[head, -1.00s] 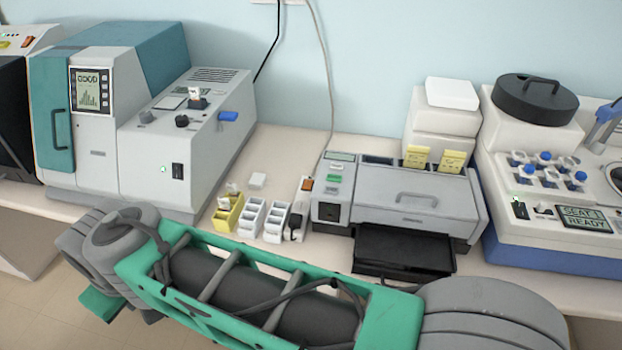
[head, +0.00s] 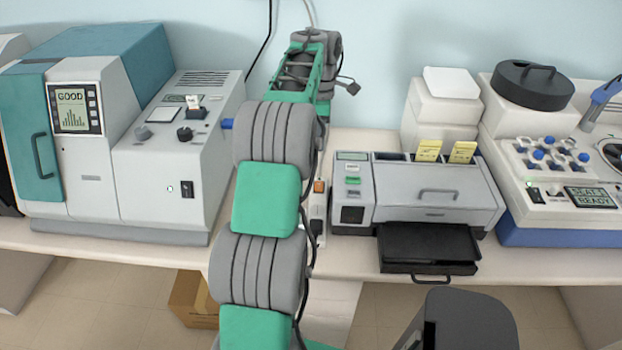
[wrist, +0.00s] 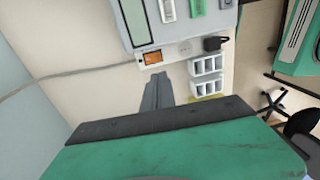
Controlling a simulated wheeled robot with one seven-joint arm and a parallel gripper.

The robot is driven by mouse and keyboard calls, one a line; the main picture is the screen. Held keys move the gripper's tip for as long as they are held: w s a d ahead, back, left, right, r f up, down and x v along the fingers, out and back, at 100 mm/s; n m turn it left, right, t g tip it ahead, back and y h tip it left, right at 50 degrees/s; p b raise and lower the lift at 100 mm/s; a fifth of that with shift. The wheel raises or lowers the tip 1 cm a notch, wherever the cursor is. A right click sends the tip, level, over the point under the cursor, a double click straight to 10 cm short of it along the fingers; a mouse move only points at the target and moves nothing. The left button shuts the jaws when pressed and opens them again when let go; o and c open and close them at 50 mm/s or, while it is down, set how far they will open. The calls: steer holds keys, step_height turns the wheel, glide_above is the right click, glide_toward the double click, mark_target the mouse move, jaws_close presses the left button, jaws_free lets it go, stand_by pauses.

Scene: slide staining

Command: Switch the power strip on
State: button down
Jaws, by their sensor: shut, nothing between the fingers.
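The power strip (head: 318,217) lies on the bench just left of the grey printer-like machine, partly hidden by my arm in the head view. Its orange switch (head: 319,186) is at the far end. In the wrist view the strip (wrist: 180,51) runs across the upper middle, with the orange switch (wrist: 153,58) at its left and a black plug (wrist: 213,43) at its right. My gripper (wrist: 158,78) is shut and empty, its fingertips pointing toward the strip near the switch. I cannot tell whether they touch it. The gripper is not discernible in the head view.
The grey machine (head: 420,190) with a black tray stands right of the strip. A grey and teal analyzer (head: 160,150) stands left. White racks (wrist: 207,65) and a yellow rack (wrist: 205,97) sit close by in the wrist view. A wall rises behind the bench.

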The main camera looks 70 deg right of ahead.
steer(key=shift+s, duration=0.1)
steer(key=b, duration=0.5)
glide_toward(319, 189)
steer(key=f, duration=0.4)
steer(key=a+f, duration=0.1)
steer(key=f, duration=0.1)
steer(key=shift+f, duration=0.4)
